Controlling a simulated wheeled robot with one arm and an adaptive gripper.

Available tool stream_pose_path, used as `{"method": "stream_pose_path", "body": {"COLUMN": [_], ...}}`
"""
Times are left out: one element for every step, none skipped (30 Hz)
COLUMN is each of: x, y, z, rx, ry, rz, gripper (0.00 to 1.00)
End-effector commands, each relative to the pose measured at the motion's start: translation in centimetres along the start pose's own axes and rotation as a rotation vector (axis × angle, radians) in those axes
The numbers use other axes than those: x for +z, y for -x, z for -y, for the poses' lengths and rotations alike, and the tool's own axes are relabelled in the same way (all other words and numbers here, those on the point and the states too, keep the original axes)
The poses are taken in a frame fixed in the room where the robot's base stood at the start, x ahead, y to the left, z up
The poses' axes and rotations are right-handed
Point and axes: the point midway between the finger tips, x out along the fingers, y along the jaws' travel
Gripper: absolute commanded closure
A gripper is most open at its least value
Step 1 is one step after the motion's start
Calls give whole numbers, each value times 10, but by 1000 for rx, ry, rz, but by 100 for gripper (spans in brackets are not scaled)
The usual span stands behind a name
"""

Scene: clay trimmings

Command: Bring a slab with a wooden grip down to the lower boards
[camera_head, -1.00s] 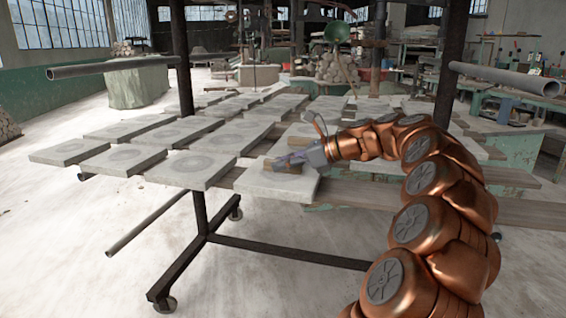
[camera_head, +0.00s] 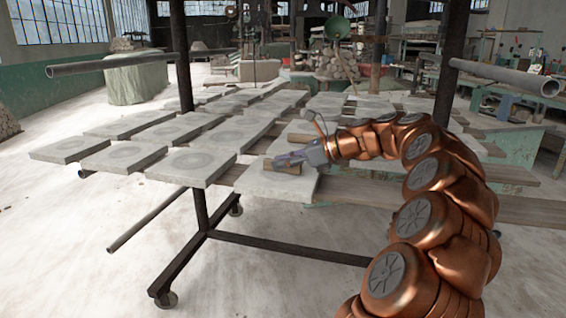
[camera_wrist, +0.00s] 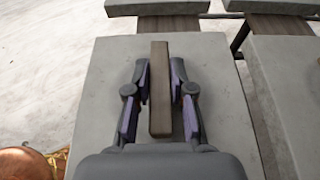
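A pale grey slab (camera_head: 262,186) with a wooden grip (camera_head: 286,168) on its top is at the near edge of the upper rack level. It also fills the middle of the wrist view (camera_wrist: 100,120), with the grip (camera_wrist: 160,95) standing along its centre. My gripper (camera_head: 284,160) is at the grip, its fingers (camera_wrist: 160,78) on either side and seemingly pressed to it near the tips. I see no clear gap between slab and boards. The slab's near edge is hidden by my gripper in the wrist view.
Several grey slabs (camera_head: 195,165) lie in rows on wooden boards to the left and behind. Another wooden piece (camera_head: 302,138) is just behind my gripper. Dark posts (camera_head: 180,62) and metal pipes (camera_head: 110,66) flank the rack. Open floor lies in front.

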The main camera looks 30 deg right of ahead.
Motion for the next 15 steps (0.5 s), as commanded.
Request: {"method": "stream_pose_path", "body": {"x": [0, 0, 0, 0, 0, 0, 0, 0, 0, 0, 0, -1, -1, -2, -2], "y": [0, 0, 0, 0, 0, 0, 0, 0, 0, 0, 0, 0, 0, -1, 0], "z": [0, 0, 0, 0, 0, 0, 0, 0, 0, 0, 0, 0, 0, 0, 0], "rx": [0, 0, 0, 0, 0, 0, 0, 1, 1, 1, 1, 1, 1, 1, 1], "ry": [0, 0, 0, 0, 0, 0, 0, 0, 0, 0, 0, 0, 0, 0, 0], "rz": [0, 0, 0, -1, -1, -1, -1, -1, -1, -2, -2, -2, -2, -4, -4], "gripper": [71, 68, 64, 61, 58, 54, 51, 50, 50, 50, 50, 50, 50, 50, 50]}}
